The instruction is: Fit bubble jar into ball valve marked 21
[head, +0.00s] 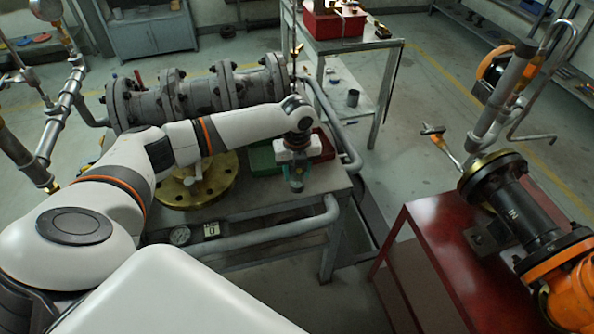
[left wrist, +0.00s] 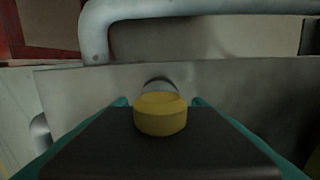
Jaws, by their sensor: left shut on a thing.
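My left gripper (head: 297,184) points down over the right end of the grey workbench, in front of the small bins. It is shut on a small yellow round-ended thing (left wrist: 160,115), which I take to be the bubble jar. In the left wrist view the yellow end sits between the teal fingertips, with a grey rounded part (left wrist: 158,85) just beyond it; I cannot tell whether the two touch. In the head view the gripper mostly hides the held thing. I cannot read a 21 on any valve. My right gripper is not in view.
The grey workbench (head: 255,201) carries a brass flange (head: 222,188), a green bin (head: 262,158) and a flanged grey pipe (head: 200,97). A tag marked 0 (head: 211,229) is at its front. A red cabinet (head: 440,250) with a black pipe (head: 515,212) stands right, across a gap.

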